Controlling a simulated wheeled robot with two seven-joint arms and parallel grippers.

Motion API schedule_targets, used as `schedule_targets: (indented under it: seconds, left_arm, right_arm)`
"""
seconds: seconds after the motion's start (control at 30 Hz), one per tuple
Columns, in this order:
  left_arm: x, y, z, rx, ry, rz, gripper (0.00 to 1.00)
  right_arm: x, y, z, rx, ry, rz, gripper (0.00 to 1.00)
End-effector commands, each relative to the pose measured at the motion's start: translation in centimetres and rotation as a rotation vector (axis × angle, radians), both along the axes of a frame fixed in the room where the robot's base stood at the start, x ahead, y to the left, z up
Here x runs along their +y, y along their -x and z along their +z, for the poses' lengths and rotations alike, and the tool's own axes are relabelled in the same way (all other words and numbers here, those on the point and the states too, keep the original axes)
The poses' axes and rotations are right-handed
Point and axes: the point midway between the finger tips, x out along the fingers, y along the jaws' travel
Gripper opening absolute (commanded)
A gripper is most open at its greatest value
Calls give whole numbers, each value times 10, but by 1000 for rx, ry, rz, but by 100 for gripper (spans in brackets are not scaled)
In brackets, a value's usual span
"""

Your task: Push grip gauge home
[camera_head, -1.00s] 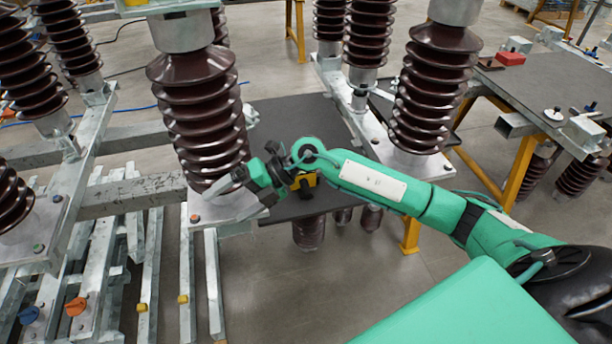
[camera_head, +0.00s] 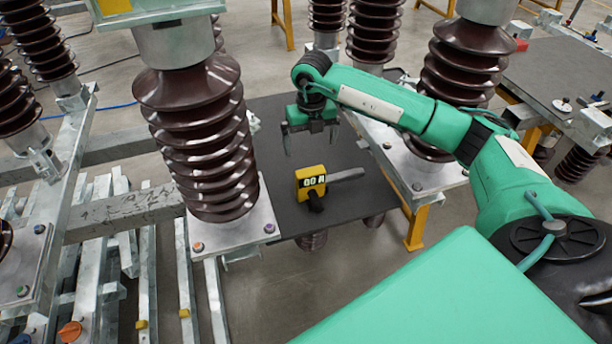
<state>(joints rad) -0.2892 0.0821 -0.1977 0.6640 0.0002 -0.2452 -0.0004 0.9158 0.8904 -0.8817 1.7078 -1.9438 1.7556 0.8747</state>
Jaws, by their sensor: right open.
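The grip gauge (camera_head: 311,183) is a small yellow device with a dark display, a grey bar sticking out to its right and a black part below. It lies on the dark grey table top (camera_head: 275,135), near the front edge. My right gripper (camera_head: 311,148) hangs above the table, behind the gauge in the picture, fingers pointing down. It is open, apart from the gauge, with nothing seen between its fingers. My left gripper is out of view.
A large brown ribbed insulator (camera_head: 205,140) on a metal base plate (camera_head: 240,226) stands left of the table. Another insulator (camera_head: 460,65) stands to the right, partly behind my right arm. A second grey table (camera_head: 565,72) is at the far right.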

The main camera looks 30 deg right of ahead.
Motion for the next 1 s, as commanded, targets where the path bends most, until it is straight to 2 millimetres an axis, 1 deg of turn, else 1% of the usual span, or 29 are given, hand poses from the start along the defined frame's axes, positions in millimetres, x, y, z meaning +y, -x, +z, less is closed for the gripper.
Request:
schedule_targets:
  seconds: [0.07,0.17,0.33,0.4,0.47,0.57,0.67,0.8,0.87,0.9,1.0]
  left_arm:
    - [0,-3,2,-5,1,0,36]
    - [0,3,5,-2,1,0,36]
    - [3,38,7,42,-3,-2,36]
    - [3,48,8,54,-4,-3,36]
    - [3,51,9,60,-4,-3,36]
    - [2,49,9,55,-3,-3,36]
    - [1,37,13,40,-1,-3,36]
    - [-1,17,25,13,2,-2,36]
    - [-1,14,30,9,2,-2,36]
    - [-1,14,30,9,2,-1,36]
    - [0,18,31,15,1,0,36]
  right_arm:
    - [-2,1,-5,5,7,-4,100]
    - [-2,2,-20,9,8,-4,100]
    - [-2,2,-55,8,7,-5,100]
    - [-2,1,-66,7,6,-4,100]
    - [-2,1,-75,7,7,-3,100]
    - [-2,1,-83,4,6,-3,100]
    - [-2,1,-88,6,7,-4,100]
    - [-3,2,-105,7,7,-4,100]
    - [-3,2,-115,8,6,-3,100]
    - [-3,2,-122,6,6,-4,100]
    - [-3,1,-133,5,6,-4,100]
